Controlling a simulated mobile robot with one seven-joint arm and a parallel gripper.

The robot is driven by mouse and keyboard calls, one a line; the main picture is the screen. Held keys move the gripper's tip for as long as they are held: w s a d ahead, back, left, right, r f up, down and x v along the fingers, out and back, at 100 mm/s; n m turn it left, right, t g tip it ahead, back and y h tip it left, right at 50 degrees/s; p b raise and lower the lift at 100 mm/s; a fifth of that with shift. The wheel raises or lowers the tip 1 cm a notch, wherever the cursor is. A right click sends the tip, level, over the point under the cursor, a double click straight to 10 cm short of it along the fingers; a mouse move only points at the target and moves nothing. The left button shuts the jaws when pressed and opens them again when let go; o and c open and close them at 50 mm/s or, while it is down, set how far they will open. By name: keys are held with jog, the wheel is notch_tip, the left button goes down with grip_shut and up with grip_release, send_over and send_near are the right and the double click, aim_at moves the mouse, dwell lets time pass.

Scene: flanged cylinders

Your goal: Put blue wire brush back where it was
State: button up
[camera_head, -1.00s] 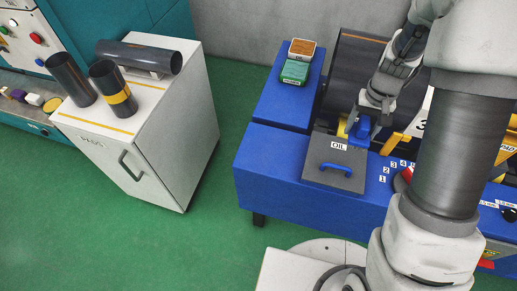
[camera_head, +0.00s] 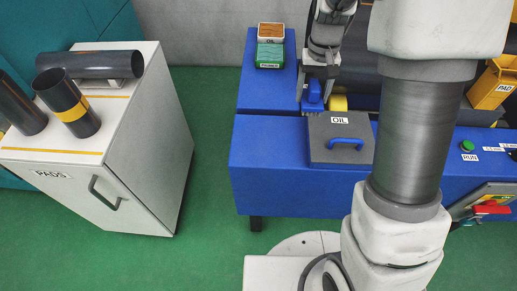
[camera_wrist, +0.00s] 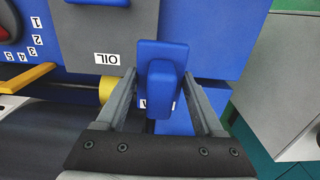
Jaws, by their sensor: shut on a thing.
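The blue wire brush (camera_head: 313,98) is held between the fingers of my gripper (camera_head: 317,84). It is at the blue bench (camera_head: 265,150), just behind the left end of the grey OIL lid (camera_head: 322,152). In the wrist view, the blue block of the brush (camera_wrist: 163,55) fills the space between the two fingers of my gripper (camera_wrist: 160,85). I cannot tell whether the brush touches the bench top.
A dark cylinder is partly hidden behind my arm. A yellow PAD bin (camera_head: 495,84) is at right. A white PADS cabinet (camera_head: 150,140) with dark tubes stands left.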

jog(key=shift+w+a+f+b, duration=0.2)
jog(key=shift+a+f+b, duration=0.1)
jog(key=shift+b, duration=0.35)
jog(key=s+a+f, duration=0.1)
jog(key=a+f, duration=0.1)
jog(key=a, duration=0.1)
jog(key=s+a+f, duration=0.1)
jog(key=a+f, duration=0.1)
jog(key=a, duration=0.2)
jog(key=s+a+f, duration=0.2)
jog(key=a+f, duration=0.1)
jog(key=shift+a+b, duration=0.35)
jog(key=shift+a, duration=0.05)
jog(key=shift+f, duration=1.9)
jog(key=shift+b, duration=0.3)
jog(key=shift+f, duration=0.2)
jog(key=o, duration=1.3)
jog(key=shift+r, duration=0.1)
